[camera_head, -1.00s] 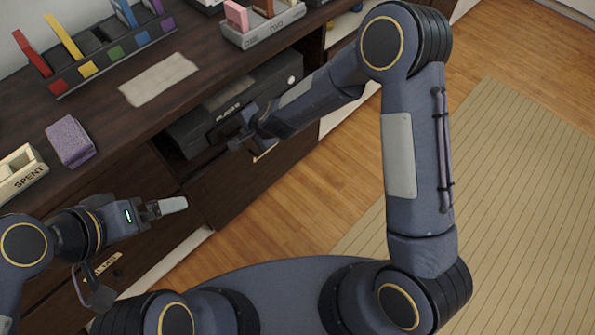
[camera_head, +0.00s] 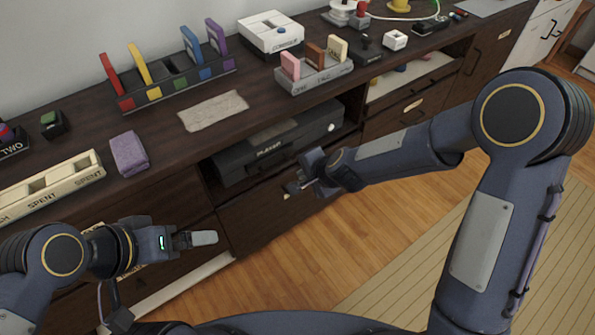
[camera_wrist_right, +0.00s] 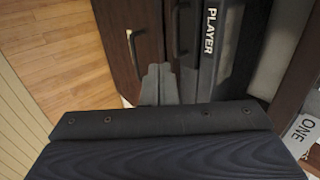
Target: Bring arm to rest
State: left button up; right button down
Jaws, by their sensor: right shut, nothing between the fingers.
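My right arm reaches in from the right in the head view. Its gripper (camera_head: 293,188) is shut and empty, in front of the cabinet and just below the black PLAYER box (camera_head: 275,147). In the right wrist view the two grey fingertips (camera_wrist_right: 160,84) are together, with the PLAYER box (camera_wrist_right: 212,45) beyond them. I cannot tell the exact gap to the cabinet front. My left gripper (camera_head: 205,238) hangs in front of the cabinet at lower left, touching nothing that I can see. Whether its fingers are open is unclear.
The dark cabinet top holds a purple folded cloth (camera_head: 129,154), a beige cloth (camera_head: 213,110), a colored slot rack (camera_head: 178,86), a grey tray (camera_head: 315,79) and a SPENT tray (camera_head: 50,185). Drawer handles stick out below. The wood floor (camera_head: 290,265) in front is clear.

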jog(key=s+d+r+n+y, duration=0.1)
jog(key=s+d+r+n, duration=0.1)
jog(key=s+d+r, duration=0.4)
jog(key=s+d+r+n, duration=0.2)
jog(key=d+r, duration=0.2)
jog(key=r, duration=0.3)
jog(key=s+d+r+n+h, duration=0.1)
jog(key=s+d+n, duration=0.3)
jog(key=s, duration=0.5)
jog(key=s+d+r+n+h, duration=0.1)
jog(key=s+d, duration=0.5)
jog(key=s, duration=0.3)
notch_tip(320, 180, up, 21)
jog(key=g+p, duration=0.1)
jog(key=p, duration=2)
jog(key=shift+a, duration=0.15)
jog(key=c, duration=2.1)
grip_release()
jog(key=shift+w, duration=0.1)
jog(key=shift+c, duration=0.2)
